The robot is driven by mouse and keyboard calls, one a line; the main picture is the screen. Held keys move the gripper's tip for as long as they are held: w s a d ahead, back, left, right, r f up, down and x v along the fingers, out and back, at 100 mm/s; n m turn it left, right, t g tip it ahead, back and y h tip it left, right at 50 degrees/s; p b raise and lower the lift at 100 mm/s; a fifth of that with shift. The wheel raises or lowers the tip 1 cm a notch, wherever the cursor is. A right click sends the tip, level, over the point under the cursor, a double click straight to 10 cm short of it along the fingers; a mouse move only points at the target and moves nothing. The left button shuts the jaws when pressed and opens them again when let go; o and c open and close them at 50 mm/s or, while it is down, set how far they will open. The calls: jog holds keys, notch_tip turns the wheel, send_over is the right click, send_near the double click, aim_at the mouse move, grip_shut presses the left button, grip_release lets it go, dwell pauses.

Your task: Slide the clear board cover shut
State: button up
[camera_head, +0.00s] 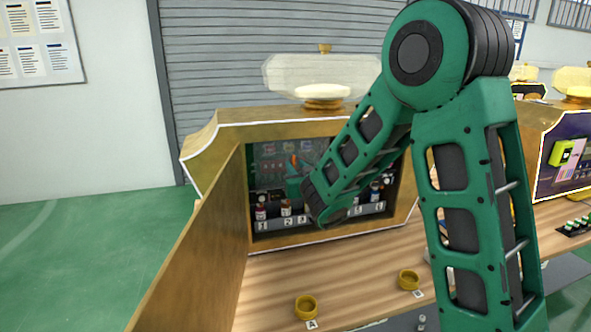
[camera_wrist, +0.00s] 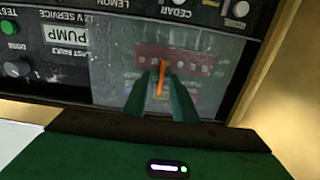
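The clear board cover (camera_wrist: 112,75) is a see-through pane over the dark control panel in the wrist view. A red-brown strip and faint boards show through it. An upright orange piece (camera_wrist: 162,78) stands out in front of the pane. My gripper (camera_wrist: 161,76) has its two green fingers on either side of the orange piece, close to it. Whether the fingers press on it cannot be told. In the head view my gripper (camera_head: 293,187) is at the vending panel, mostly hidden by my forearm. The cover's edges are hard to make out there.
Small numbered bottles (camera_head: 286,208) stand below the panel. A wooden side wall (camera_head: 190,250) rises at left. Yellow rings (camera_head: 306,307) sit on the counter.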

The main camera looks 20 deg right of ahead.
jog(key=shift+c, duration=0.6)
grip_shut()
jog(key=shift+a, duration=0.1)
dwell(0.6)
